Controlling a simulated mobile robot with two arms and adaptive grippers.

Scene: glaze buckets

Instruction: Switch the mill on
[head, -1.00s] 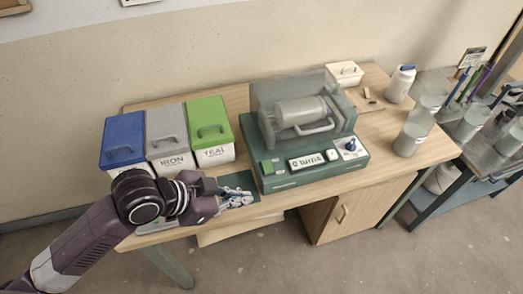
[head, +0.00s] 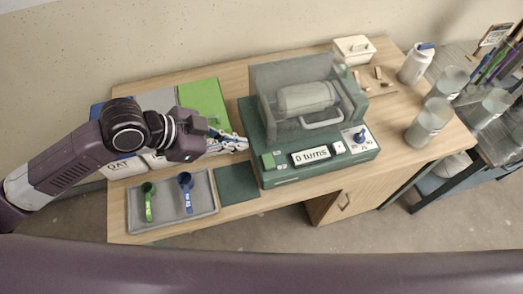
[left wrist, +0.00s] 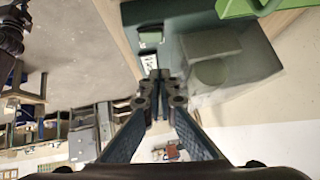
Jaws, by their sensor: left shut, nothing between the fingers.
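The mill is a dark green machine (head: 292,178) on the wooden table, with a clear cover (head: 345,80) over a pale jar (head: 305,98). Its display (head: 310,156) reads "0 turns". A green button (head: 267,161) is left of the display, a small white button (head: 338,147) and a blue-pointer dial (head: 360,136) are right of it. My left gripper (head: 243,144) is shut and empty, just left of the mill and seemingly above table height. In the left wrist view its fingertips (left wrist: 157,78) point toward the mill base (left wrist: 165,14); the green button (left wrist: 151,38) shows beyond them. My right gripper is out of view.
A grey tray (head: 165,221) holds a green scoop (head: 148,206) and a blue scoop (head: 187,197). Glass beakers (head: 424,122) and a white bottle (head: 415,64) are right of the mill.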

